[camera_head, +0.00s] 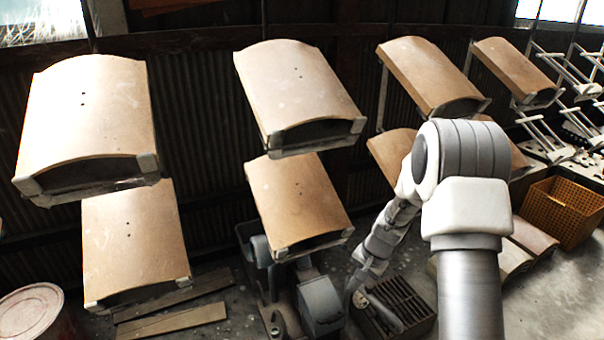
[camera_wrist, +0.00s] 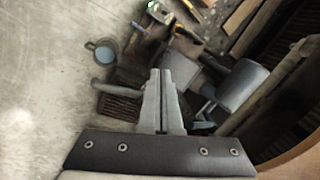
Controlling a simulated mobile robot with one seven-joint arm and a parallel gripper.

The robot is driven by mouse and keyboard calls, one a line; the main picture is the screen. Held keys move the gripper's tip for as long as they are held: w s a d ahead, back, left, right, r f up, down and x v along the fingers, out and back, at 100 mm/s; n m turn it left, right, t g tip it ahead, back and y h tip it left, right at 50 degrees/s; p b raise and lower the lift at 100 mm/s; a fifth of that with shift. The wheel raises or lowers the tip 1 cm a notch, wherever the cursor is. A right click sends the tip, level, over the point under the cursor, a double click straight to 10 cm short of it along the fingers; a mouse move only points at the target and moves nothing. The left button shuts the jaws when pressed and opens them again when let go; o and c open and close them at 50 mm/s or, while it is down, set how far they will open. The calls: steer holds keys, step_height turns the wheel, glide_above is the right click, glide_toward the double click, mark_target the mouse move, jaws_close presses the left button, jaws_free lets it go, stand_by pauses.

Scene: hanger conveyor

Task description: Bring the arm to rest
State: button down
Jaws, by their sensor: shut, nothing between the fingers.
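My arm (camera_head: 465,200) rises at the right of the head view, bends at a light-coloured elbow and reaches down and away toward the floor. My gripper shows in the wrist view (camera_wrist: 162,100) with its two grey fingers together and nothing between them. It points down over a dark slotted crate (camera_wrist: 120,104) and tools near the floor. In the head view the fingertips are too small and dark to make out.
Curved wooden panels (camera_head: 95,105) hang in rows on the conveyor, close to my arm. A dark slotted crate (camera_head: 398,300) and a grey machine (camera_head: 320,300) stand below. An orange basket (camera_head: 565,208) is at the right. Bare floor (camera_wrist: 45,90) lies left in the wrist view.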

steer(key=s+a+r+n+t, duration=0.15)
steer(key=s+r, duration=0.25)
steer(key=r, duration=0.7)
steer(key=s+r+n, duration=0.2)
steer(key=s+r, duration=0.3)
steer(key=r, duration=0.5)
steer(key=s+d+r+n+t+h, duration=0.1)
steer(key=s+r+n, duration=0.1)
steer(key=s+r, duration=0.5)
steer(key=s+d+r+n+t+h, duration=0.1)
steer(key=s+r+n+t+h, duration=0.15)
steer(key=s, duration=0.95)
step_height(320, 180, up, 22)
steer(key=p, duration=2.1)
steer(key=shift+m+g+y+p, duration=0.3)
steer(key=shift+g+y+p, duration=0.1)
steer(key=shift+y, duration=0.05)
steer(key=shift+a+f, duration=0.1)
